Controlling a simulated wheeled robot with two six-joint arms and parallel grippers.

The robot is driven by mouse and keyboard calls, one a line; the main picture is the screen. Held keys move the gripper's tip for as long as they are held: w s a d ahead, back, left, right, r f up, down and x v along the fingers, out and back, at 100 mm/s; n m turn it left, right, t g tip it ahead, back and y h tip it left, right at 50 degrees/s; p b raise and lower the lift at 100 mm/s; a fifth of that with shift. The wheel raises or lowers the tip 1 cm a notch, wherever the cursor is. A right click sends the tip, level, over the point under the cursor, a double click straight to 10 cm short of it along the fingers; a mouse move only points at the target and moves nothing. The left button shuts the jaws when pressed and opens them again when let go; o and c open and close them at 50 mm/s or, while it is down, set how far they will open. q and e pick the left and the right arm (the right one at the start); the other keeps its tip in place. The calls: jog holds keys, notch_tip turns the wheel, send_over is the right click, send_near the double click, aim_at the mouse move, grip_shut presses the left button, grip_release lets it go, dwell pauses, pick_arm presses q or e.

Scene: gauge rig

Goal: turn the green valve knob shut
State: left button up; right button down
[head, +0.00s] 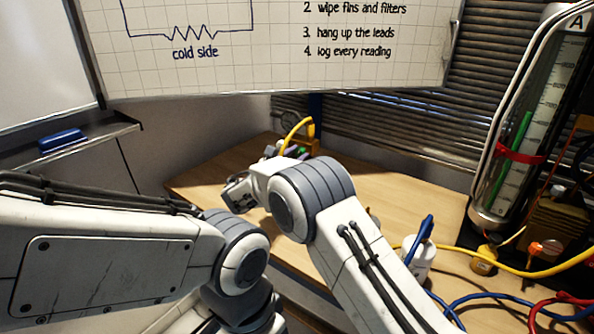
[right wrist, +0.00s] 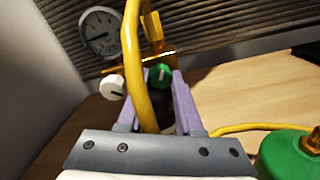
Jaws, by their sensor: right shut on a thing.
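The green valve knob (right wrist: 159,74) shows in the right wrist view with a pale pointer mark on its face. My right gripper (right wrist: 160,82) has its two purple fingers on either side of it and is shut on it. A thick yellow hose (right wrist: 136,55) crosses in front and hides part of the left finger and the space between the fingers. In the head view my right gripper (head: 292,151) is small, at the back of the bench, and the knob cannot be made out clearly.
A white knob (right wrist: 112,87) and a round gauge (right wrist: 100,33) are left of the green knob. A green object (right wrist: 285,155) is at lower right. On the wooden bench (head: 400,190) are a white bottle (head: 418,262) and cables. A tall gauge tube (head: 520,130) stands right.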

jog(key=m+b, duration=0.5)
jog(key=b, duration=0.3)
jog(key=m+b, duration=0.5)
jog(key=b, duration=0.3)
jog(key=shift+f+m, duration=0.2)
jog(key=shift+m, duration=0.1)
jog(key=shift+r+m+b, duration=0.15)
jog(key=shift+m+b, duration=0.65)
jog(key=shift+b, duration=0.3)
jog(key=c, duration=0.6)
grip_release()
jog(key=shift+r, duration=0.1)
jog(key=shift+o, duration=0.2)
jog(key=shift+s+a, duration=0.3)
jog(key=shift+s, duration=0.1)
jog(key=v, duration=0.9)
jog(key=shift+s, duration=0.3)
